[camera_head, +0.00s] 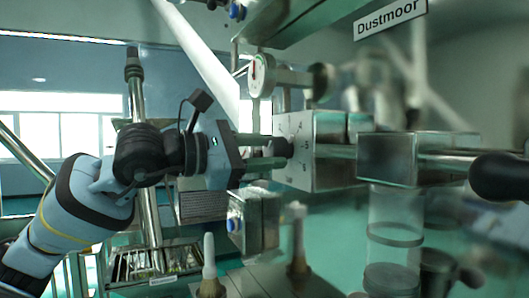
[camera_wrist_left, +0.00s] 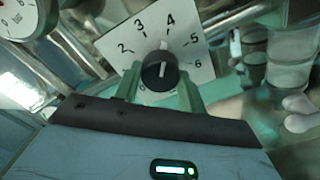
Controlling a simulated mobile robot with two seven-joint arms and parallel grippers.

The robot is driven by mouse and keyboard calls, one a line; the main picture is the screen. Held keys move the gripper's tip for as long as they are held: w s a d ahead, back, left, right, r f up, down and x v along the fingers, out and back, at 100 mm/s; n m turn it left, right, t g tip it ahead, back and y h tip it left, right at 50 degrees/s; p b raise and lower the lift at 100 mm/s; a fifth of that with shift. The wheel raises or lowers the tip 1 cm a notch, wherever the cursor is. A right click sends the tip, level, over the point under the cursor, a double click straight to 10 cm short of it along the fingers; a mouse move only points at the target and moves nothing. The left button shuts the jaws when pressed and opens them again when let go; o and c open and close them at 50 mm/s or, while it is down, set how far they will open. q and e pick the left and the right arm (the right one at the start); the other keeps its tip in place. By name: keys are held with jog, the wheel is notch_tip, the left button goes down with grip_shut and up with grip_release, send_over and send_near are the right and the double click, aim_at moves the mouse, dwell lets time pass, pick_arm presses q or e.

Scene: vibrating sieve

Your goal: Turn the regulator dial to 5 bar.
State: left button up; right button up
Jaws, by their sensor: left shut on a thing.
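The regulator dial is a black knob (camera_wrist_left: 160,71) with a white pointer line, on a white scale plate (camera_wrist_left: 118,45) with numbers up to 6. In the left wrist view the pointer is near 4, slightly to its left. My left gripper (camera_wrist_left: 160,88) has its green fingers on both sides of the knob and is shut on it. In the head view my left gripper (camera_head: 268,147) reaches from the left to the knob (camera_head: 281,147), on the plate side of a metal block (camera_head: 325,160). The fingers partly hide the knob and the low end of the scale.
A round gauge (camera_head: 258,76) with a red needle stands above the block; it also shows in the left wrist view (camera_wrist_left: 22,14). A metal box (camera_head: 252,222) with a blue button is below my gripper. A blurred black rounded part (camera_head: 500,177) is at the right edge.

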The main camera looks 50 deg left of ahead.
pick_arm(q)
jog(key=m, duration=0.2)
jog(key=shift+m, duration=0.4)
jog(key=m, duration=0.3)
jog(key=shift+b, duration=0.35)
jog(key=shift+r+m, duration=0.1)
jog(key=shift+m, duration=1.4)
jog(key=o, duration=1)
